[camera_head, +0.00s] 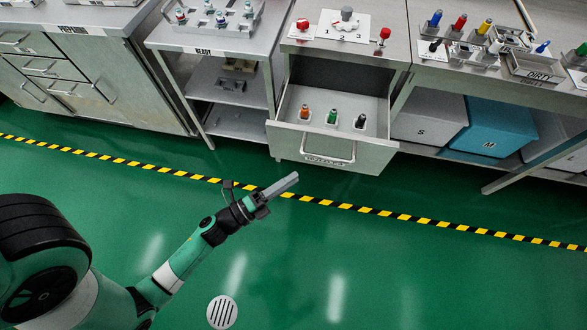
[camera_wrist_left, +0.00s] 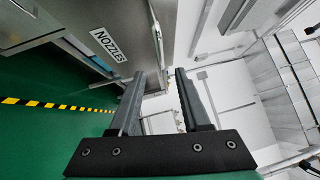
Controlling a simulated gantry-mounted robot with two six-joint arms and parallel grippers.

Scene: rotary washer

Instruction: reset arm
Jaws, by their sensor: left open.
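My left gripper (camera_head: 282,186) is held out over the green floor, in front of and below the open drawer (camera_head: 295,150) in the head view. In the left wrist view its two fingers (camera_wrist_left: 157,98) stand apart with nothing between them, so it is open and empty. The drawer is pulled out and holds several small nozzles, among them an orange-topped one (camera_head: 305,112), a green-topped one (camera_head: 332,117) and a dark one (camera_head: 361,121). The gripper is apart from the drawer. My right gripper is not in view.
Above the drawer is a counter with a red button (camera_head: 302,24) and a numbered dial (camera_head: 346,14). A ready rack (camera_head: 220,30) stands left, a dirty tray (camera_head: 536,69) right. Boxes (camera_head: 500,126) sit on the lower right shelf. The floor (camera_head: 400,260) is clear.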

